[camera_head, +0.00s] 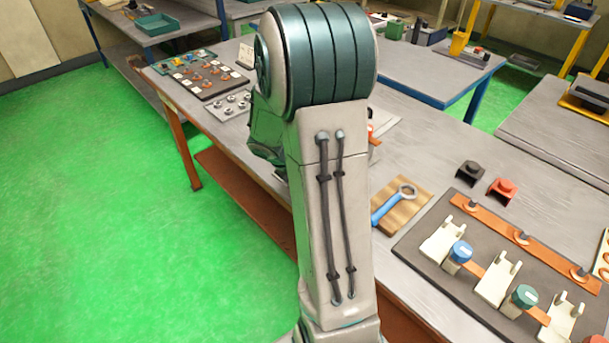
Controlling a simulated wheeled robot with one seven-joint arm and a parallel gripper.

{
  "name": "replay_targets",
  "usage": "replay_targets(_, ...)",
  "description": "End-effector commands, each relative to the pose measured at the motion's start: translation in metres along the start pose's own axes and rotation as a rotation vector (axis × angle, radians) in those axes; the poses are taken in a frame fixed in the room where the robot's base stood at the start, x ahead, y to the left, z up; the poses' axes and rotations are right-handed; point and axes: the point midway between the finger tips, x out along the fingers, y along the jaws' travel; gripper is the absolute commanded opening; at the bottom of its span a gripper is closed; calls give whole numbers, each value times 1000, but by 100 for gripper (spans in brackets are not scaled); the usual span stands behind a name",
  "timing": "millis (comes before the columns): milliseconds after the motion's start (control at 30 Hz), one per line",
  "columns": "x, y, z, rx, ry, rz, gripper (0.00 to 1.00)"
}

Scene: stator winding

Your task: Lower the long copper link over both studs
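A dark terminal board (425,270) lies on the bench at the lower right. A long copper strip (548,254) runs along its far side, with several dark studs standing up along it. Shorter copper pieces (471,268) lie by the white terminal blocks (494,282), next to a blue cap (460,252) and a green cap (525,296). I cannot tell whether the long strip is the link or a fixed bar. My arm fills the middle of the view. My gripper is not visible, and part of the bench behind the arm is hidden.
A blue wrench (388,207) lies on a wooden block (410,213) left of the board. A black block (470,173) and a red one (502,190) stand behind it. A plate of round parts (228,105) and a dark parts board (205,80) lie at the bench's far end.

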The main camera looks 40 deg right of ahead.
Motion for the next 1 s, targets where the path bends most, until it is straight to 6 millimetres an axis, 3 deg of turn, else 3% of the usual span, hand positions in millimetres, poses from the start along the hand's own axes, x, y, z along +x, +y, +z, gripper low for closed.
replay_targets(1000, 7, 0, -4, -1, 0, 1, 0)
